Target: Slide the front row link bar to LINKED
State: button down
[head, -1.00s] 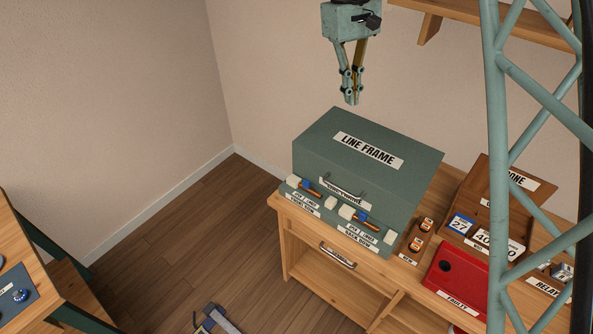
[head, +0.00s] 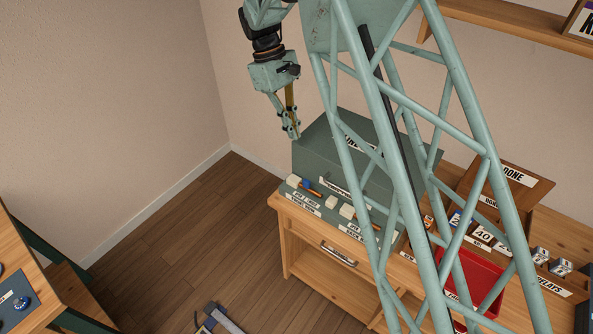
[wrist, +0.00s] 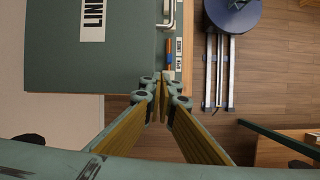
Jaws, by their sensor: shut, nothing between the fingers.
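The green line frame box (head: 318,143) stands on the wooden cabinet. Along its front ledge are two slide bars with orange rods, blue parts and white end blocks. The left bar (head: 311,189) shows clearly; the right bar (head: 377,228) is partly behind my arm. Their row labels are too small to read surely. In the wrist view an orange rod (wrist: 168,57) lies beside a label (wrist: 178,54) reading OPEN and LINKED. My gripper (head: 293,136) is shut and empty, above the left end of the box front, apart from the bars. Its fingers (wrist: 163,112) hide part of the ledge in the wrist view.
My lattice arm covers much of the cabinet's right side. A red tray (head: 484,277), number cards (head: 483,234) and a DONE box (head: 513,178) stand there. A wall shelf (head: 520,28) is at upper right. Space left of the cabinet is open floor.

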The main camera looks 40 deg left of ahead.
jog(key=s+a+f+n, duration=0.1)
jog(key=s+a+f, duration=0.2)
jog(key=f, duration=0.1)
jog(key=shift+a+f+h, duration=0.3)
jog(key=shift+a+f, duration=0.05)
jog(key=shift+f, duration=0.05)
jog(key=shift+f, duration=0.1)
send_near(302, 185)
jog(key=a+f, duration=0.2)
jog(key=f, duration=0.1)
jog(key=shift+s+a+f, duration=0.1)
jog(key=shift+a+f, duration=0.1)
jog(key=shift+f, duration=0.15)
jog(key=shift+d+f, duration=0.15)
jog(key=shift+d, duration=1.05)
jog(key=shift+d+p, duration=0.3)
jog(key=shift+d, duration=0.5)
